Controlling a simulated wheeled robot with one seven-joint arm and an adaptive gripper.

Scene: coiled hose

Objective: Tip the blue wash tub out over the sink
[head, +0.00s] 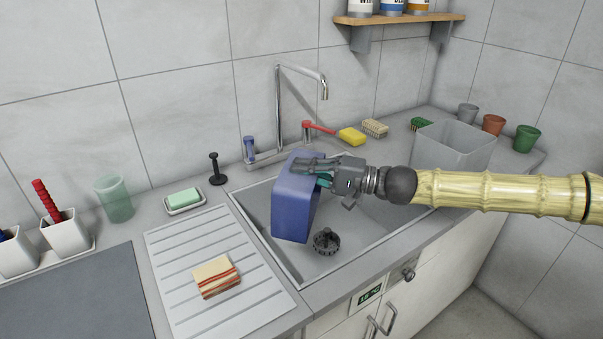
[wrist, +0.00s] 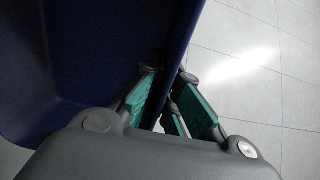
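The blue wash tub (head: 295,205) is steeply tilted over the sink (head: 350,235), in the middle of the head view. My gripper (head: 322,180) reaches in from the right and is shut on the tub's wall near its upper right edge. In the wrist view, the dark blue tub (wrist: 95,50) fills the upper left, and its wall runs between the green pads of my gripper (wrist: 170,105). The inside of the tub and anything in it are hidden in the head view. No water is seen pouring.
A dark round drain piece (head: 327,241) sits in the sink below the tub. The tall tap (head: 280,105) stands behind it. A clear bin (head: 452,150) stands right of the sink. A sponge-like block (head: 216,276) lies on the ribbed drainboard (head: 175,248) at left.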

